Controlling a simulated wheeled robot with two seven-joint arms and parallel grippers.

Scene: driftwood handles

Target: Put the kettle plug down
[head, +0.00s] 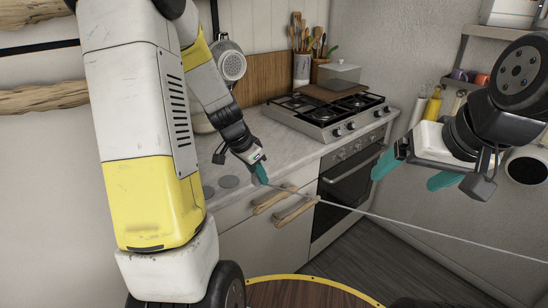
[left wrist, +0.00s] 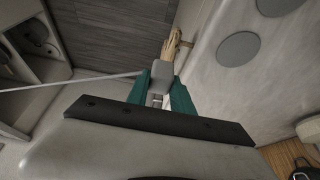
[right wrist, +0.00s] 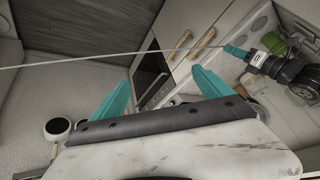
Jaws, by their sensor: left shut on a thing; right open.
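The kettle plug (left wrist: 164,73) is a small grey block with a thin pale cord (left wrist: 92,80) trailing from it. My left gripper (left wrist: 160,86) is shut on it, with its teal fingers on either side. In the head view my left gripper (head: 261,174) is at the front edge of the worktop (head: 258,150), above the wooden handles; the plug is too small to make out there. The cord runs from it to the right across the head view. My right gripper (head: 402,181) is open and empty, at the right in front of the oven. The kettle cannot be made out.
Driftwood handles (head: 296,211) stick out from the cabinet front below the worktop. A gas hob (head: 325,116) stands above the oven (head: 349,183). Flat grey discs (head: 228,181) lie on the worktop at its near end. A round yellow-rimmed surface (head: 312,279) is at the bottom.

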